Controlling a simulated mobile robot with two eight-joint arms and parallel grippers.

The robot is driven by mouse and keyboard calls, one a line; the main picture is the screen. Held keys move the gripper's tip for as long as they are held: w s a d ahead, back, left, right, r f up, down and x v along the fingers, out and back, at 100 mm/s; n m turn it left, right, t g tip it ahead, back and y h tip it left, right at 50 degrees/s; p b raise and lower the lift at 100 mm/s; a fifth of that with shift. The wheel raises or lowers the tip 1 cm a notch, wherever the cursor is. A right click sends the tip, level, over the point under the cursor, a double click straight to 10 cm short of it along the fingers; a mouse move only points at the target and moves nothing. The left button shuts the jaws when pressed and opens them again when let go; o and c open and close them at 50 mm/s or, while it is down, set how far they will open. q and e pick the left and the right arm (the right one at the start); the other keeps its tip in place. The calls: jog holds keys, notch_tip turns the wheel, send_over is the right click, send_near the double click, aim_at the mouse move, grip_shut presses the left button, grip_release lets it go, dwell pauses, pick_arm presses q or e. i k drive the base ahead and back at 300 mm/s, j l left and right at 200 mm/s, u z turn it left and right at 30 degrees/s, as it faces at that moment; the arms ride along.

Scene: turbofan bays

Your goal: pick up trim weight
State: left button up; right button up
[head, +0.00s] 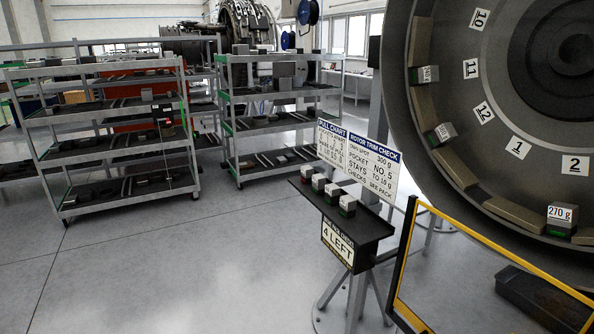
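Several small trim weights stand in a row on the dark shelf (372,226) of a stand, in the middle right of the head view. Neither of my grippers is in view.
A sign board (358,160) with a pull chart and rotor trim check stands behind the shelf. A "4 LEFT" plate (338,243) hangs below it. A yellow-railed barrier (500,250) stands before the rotor. Shelf racks (105,150) stand at left; the floor between is clear.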

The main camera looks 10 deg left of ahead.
aim_at(307, 172)
jog(key=i+j, duration=0.2)
jog(key=j, duration=0.15)
jog(key=i+j, duration=0.2)
jog(key=j, duration=0.15)
jog(key=i+j, duration=0.15)
jog(key=j, duration=0.2)
jog(key=i+j, duration=0.2)
jog(key=j, duration=0.15)
jog(key=i+j, duration=0.2)
jog(key=j, duration=0.15)
jog(key=i+j, duration=0.2)
jog(key=j, duration=0.15)
jog(key=l+z, duration=0.05)
